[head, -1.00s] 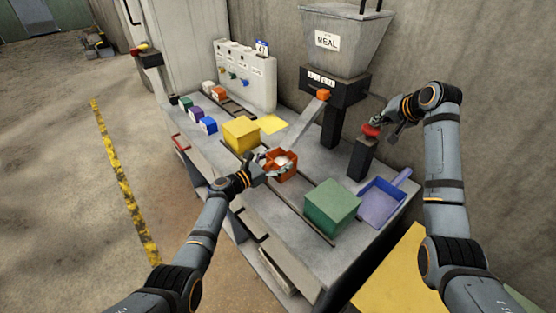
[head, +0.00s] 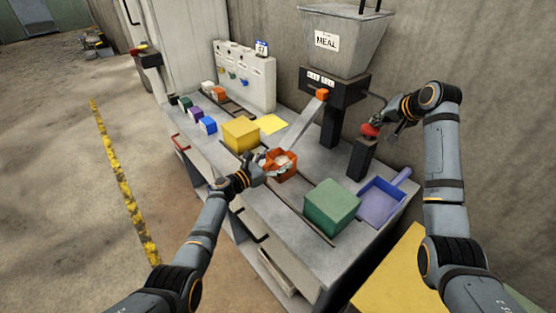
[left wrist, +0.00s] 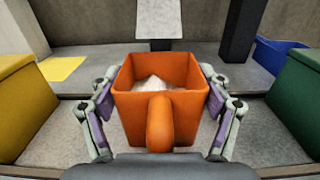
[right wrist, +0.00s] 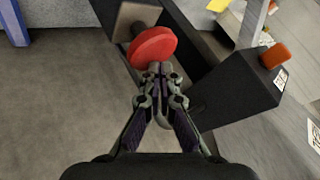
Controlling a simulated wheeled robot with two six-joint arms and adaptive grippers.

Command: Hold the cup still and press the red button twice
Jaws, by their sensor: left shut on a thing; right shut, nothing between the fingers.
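An orange cup (head: 284,172) stands upright under the lower end of the grey chute, with white meal inside that shows in the left wrist view (left wrist: 155,84). My left gripper (head: 264,168) is shut on the cup, with a finger on each side of it (left wrist: 160,105). The red button (head: 370,131) sits on top of a dark post; in the right wrist view the red disc (right wrist: 152,47) is just beyond my fingertips. My right gripper (right wrist: 158,72) is shut and empty, its tips at the button's edge. I cannot tell whether they touch it.
A yellow block (head: 240,133) and a green block (head: 332,205) stand on either side of the cup. A blue scoop-like tray (head: 382,200) lies right of the green block. The meal hopper (head: 340,40) stands behind the chute (head: 300,128). Small coloured boxes line the far left.

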